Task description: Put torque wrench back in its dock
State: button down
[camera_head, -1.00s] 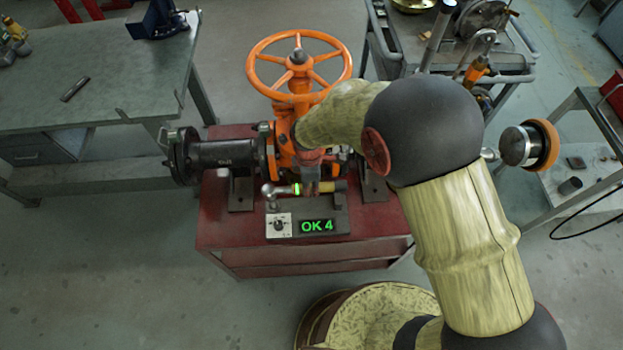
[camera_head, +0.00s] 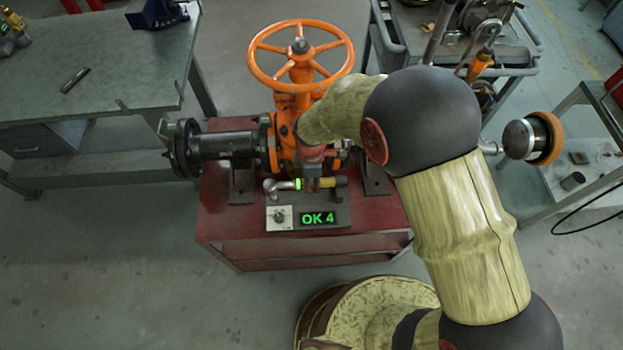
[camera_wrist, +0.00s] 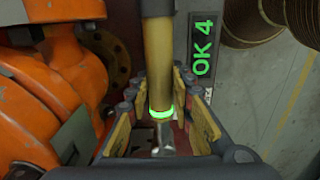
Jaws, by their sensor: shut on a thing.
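The torque wrench (camera_head: 331,182) has a silver head at the left, a glowing green ring and a yellow handle with a dark end. It lies level across the rear of a grey dock box (camera_head: 341,201) with a knob and a green "OK 4" display. My gripper (camera_head: 311,184) is shut on the wrench near the ring, seen from above. In the wrist view, the handle of the wrench (camera_wrist: 157,60) runs between the fingers of my gripper (camera_wrist: 163,118). The silver head is partly hidden low in that view. I cannot tell whether the wrench touches the dock.
The orange gate valve (camera_head: 300,110) with its handwheel stands directly behind the wrench, close to my gripper, on a red cabinet (camera_head: 220,220). A workbench (camera_head: 100,90) is at the left. A tool cart (camera_head: 520,55) is at the back right. Open floor lies in front.

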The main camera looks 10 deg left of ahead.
jog(key=shift+f+b, duration=1.35)
jog(key=shift+f, duration=1.25)
jog(key=c, duration=1.5)
grip_release()
jog(key=shift+s+f, duration=0.1)
notch_tip(320, 180, up, 12)
jog(key=shift+r, duration=0.1)
